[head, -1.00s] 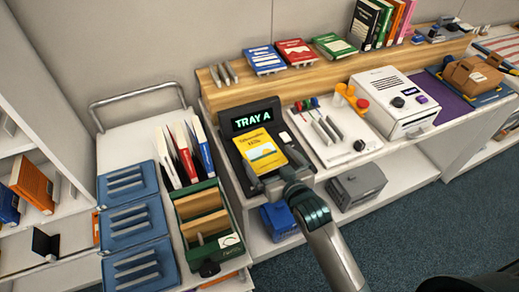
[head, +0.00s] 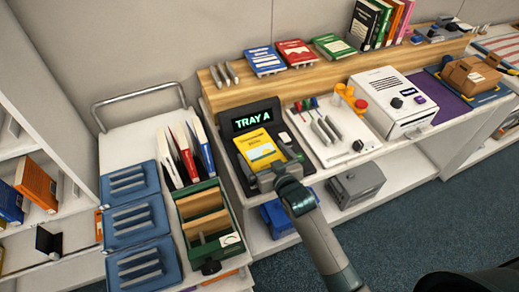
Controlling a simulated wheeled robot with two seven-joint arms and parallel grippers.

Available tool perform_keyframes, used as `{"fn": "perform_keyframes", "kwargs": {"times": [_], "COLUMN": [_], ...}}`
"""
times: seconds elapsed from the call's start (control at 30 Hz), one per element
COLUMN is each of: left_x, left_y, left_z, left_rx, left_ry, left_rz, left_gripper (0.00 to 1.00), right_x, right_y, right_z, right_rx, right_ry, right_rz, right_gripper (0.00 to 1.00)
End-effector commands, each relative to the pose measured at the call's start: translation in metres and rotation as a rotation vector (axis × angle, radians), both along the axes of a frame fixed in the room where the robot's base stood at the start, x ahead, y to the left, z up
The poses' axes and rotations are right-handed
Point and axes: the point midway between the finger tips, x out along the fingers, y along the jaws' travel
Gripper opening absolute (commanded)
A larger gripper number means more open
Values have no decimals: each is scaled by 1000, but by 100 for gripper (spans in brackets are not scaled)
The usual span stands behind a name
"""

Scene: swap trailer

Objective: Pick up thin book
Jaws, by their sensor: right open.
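A thin yellow book (head: 258,150) lies on a dark tray stand (head: 238,132) whose screen reads TRAY A. My right gripper (head: 272,170) is at the near edge of the book, its open fingers on either side of the book's lower part. The book still rests on the stand, and I cannot tell whether the fingers touch it. My left gripper is not in view.
A green box (head: 210,228) with wooden dividers and blue trays (head: 138,222) stand to the left. A white board with tools (head: 325,128) and a white machine (head: 395,100) are to the right. Several books line the wooden shelf (head: 290,80) behind.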

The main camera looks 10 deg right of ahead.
Motion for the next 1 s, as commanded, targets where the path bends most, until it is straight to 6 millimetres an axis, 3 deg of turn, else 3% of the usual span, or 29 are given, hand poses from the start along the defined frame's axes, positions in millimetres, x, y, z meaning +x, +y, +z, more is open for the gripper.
{"fn": "perform_keyframes", "kwargs": {"times": [0.37,0.5,0.53,1.0], "left_x": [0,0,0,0], "left_y": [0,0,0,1], "left_z": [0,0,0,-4], "left_rx": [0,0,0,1], "left_ry": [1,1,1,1], "left_rz": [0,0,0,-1], "left_gripper": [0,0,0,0], "right_x": [0,-1,-1,0], "right_y": [0,0,0,0], "right_z": [0,0,0,9], "right_rx": [0,0,0,1], "right_ry": [0,0,0,-3], "right_rz": [0,0,0,0], "right_gripper": [100,69,67,67]}}
